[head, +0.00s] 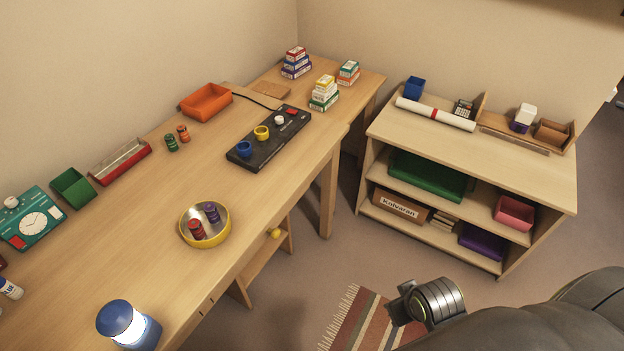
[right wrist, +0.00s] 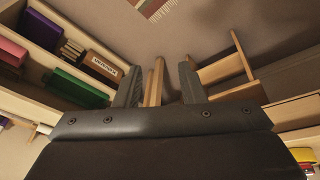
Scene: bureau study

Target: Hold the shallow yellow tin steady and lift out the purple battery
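The shallow yellow tin (head: 229,233) stands on the wooden desk, near its front edge, in the head view. The purple battery (head: 211,212) is inside it, next to a red battery (head: 196,230). My right gripper (right wrist: 160,78) shows in the right wrist view with its two fingers apart and nothing between them. In the head view my right arm is at the lower right, over the floor and well away from the tin. My left gripper is in neither view.
A blue lamp (head: 128,325) stands in front of the tin on the desk. A black board with cups (head: 268,138) and two small batteries (head: 177,138) lie further back. The desk around the tin is clear. A shelf unit (head: 470,150) stands at right.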

